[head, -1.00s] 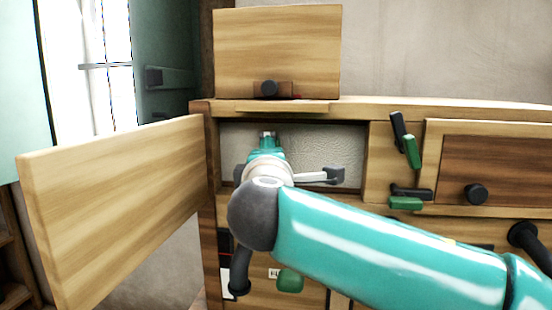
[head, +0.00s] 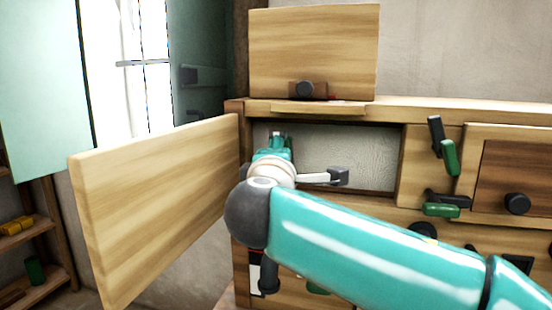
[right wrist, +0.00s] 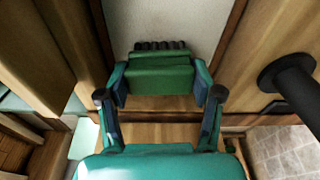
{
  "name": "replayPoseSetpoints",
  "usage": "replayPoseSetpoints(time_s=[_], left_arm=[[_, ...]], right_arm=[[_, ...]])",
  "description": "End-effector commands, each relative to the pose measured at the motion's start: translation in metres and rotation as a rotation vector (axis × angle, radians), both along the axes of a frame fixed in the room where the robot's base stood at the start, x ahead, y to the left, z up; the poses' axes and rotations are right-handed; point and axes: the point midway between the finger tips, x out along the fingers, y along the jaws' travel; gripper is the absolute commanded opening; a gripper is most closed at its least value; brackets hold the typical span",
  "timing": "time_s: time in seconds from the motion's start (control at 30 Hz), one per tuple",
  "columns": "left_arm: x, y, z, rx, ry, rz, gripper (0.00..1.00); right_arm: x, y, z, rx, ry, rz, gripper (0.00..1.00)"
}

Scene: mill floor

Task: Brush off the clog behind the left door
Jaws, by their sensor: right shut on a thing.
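The left door (head: 160,205) is a plain wooden panel, swung wide open to the left in the head view. Behind it is an open recess (head: 350,150) with a pale, rough surface inside. I cannot pick out a separate clog on it. My right gripper (right wrist: 161,82) is shut on a green brush (right wrist: 160,75), gripped at both sides. Its dark bristles (right wrist: 160,45) point toward the pale surface; contact cannot be told. In the head view my right gripper is at the left part of the recess, mostly hidden by its own wrist. My left gripper is not in view.
To the right are green-handled levers (head: 449,157) and a closed door with a dark knob (head: 516,203). Shelves (head: 30,240) stand at far left.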

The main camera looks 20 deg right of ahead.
Motion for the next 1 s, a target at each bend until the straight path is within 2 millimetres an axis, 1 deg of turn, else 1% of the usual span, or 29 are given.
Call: replayPoseSetpoints(time_s=[0.17, 0.63, 0.77, 1.0], left_arm=[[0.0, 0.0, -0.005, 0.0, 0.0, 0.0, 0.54], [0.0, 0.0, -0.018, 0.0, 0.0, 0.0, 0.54], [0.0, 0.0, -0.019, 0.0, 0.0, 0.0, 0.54], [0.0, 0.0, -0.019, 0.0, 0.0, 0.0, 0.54]], right_arm=[[-0.007, 0.006, -0.001, 0.001, -0.001, 0.003, 0.37], [-0.045, 0.03, 0.0, 0.001, -0.001, 0.001, 0.37], [-0.05, 0.033, 0.0, 0.0, 0.0, 0.001, 0.37], [-0.05, 0.033, 0.0, 0.0, 0.0, 0.0, 0.37]])
